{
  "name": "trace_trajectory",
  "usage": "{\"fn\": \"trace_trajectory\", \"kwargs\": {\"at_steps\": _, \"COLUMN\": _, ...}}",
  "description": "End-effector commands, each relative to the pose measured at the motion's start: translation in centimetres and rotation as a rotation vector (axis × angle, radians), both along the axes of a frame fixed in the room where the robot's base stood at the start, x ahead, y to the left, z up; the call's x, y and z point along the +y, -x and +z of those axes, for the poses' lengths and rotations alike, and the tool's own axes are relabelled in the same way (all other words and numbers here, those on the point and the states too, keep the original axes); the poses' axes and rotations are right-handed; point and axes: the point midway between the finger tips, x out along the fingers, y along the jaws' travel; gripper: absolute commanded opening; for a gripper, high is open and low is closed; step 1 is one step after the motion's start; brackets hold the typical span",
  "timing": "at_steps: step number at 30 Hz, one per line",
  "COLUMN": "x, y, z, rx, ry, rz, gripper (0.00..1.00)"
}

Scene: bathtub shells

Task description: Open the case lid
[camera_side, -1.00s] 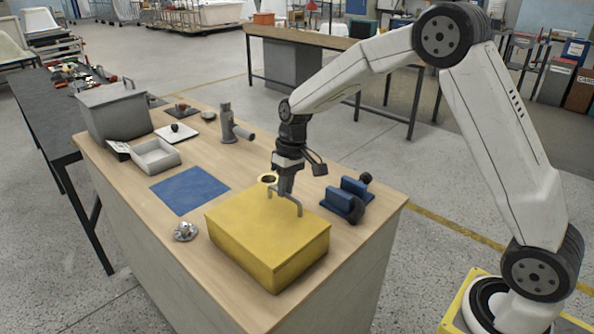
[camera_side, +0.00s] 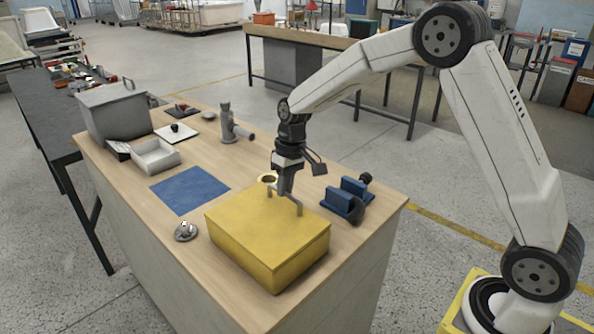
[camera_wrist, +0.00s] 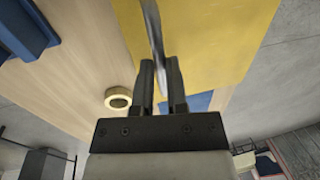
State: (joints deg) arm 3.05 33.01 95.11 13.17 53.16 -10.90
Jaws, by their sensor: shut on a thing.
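The yellow case (camera_side: 262,248) sits on the wooden bench near its front corner, and its lid (camera_side: 250,215) lies flat and closed on top. A grey bar handle (camera_side: 299,209) stands up from the lid. In the wrist view the fingers (camera_wrist: 163,90) close on the handle (camera_wrist: 153,25) above the yellow lid (camera_wrist: 215,40). The fingers hide part of the handle.
A blue clamp-like block (camera_side: 345,199) stands close on the case's right. A tape roll (camera_wrist: 118,98) lies behind the case. A blue mat (camera_side: 190,190), a metal part (camera_side: 186,231), a white tray (camera_side: 156,156), a grey box (camera_side: 115,112) and a grey fitting (camera_side: 230,125) stand further left.

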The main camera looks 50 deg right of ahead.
Motion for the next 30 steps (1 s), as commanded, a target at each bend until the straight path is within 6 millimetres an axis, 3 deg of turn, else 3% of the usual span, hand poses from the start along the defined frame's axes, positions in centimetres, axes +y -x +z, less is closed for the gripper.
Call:
{"fn": "trace_trajectory", "kwargs": {"at_steps": 16, "x": 2.1, "y": -0.1, "z": 3.6, "rx": -0.006, "ry": 0.231, "rz": 0.005, "gripper": 0.00}}
{"fn": "trace_trajectory", "kwargs": {"at_steps": 30, "x": 6.6, "y": -0.1, "z": 7.7, "rx": -0.007, "ry": 0.601, "rz": 0.005, "gripper": 0.00}}
